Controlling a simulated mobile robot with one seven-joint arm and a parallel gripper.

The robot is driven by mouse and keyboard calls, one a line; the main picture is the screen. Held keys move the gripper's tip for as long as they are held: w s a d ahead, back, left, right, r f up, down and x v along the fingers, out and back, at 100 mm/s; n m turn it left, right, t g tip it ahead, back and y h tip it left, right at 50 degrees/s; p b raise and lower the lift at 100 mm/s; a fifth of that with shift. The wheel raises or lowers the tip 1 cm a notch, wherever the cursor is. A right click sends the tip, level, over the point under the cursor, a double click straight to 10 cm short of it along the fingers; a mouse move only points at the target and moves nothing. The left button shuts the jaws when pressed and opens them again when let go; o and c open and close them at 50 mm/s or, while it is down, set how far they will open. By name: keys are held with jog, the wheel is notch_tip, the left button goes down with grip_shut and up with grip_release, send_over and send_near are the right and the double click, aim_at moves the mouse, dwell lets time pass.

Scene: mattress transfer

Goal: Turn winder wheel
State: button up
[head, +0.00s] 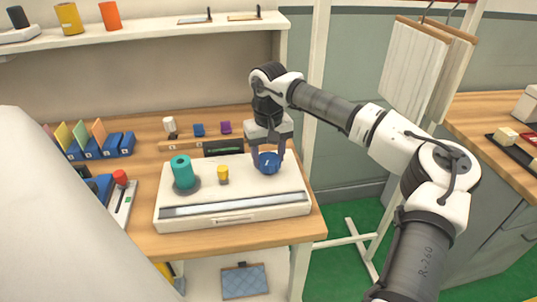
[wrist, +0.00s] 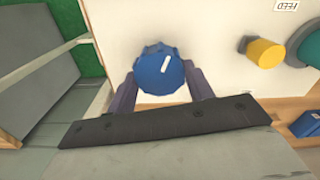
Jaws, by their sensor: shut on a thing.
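The winder wheel is a blue, ridged knob (head: 268,162) on the right part of a white machine (head: 233,220). My gripper (head: 267,159) points down at the wheel, with one finger on each side. In the wrist view my gripper (wrist: 162,85) has its dark fingers shut on the wheel's sides. The lower parts of the fingers and the wheel's underside are partly hidden.
A yellow knob (head: 223,175) and a teal spool (head: 183,172) stand on the machine left of the wheel. Blue holders with cards (head: 88,147) stand at left. Hanging boards (head: 412,70) are at right.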

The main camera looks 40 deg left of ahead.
aim_at(269, 158)
jog(key=o, duration=1)
jog(key=shift+c, duration=0.2)
jog(key=shift+r, duration=0.1)
notch_tip(269, 158, up, 14)
jog(key=b, duration=0.2)
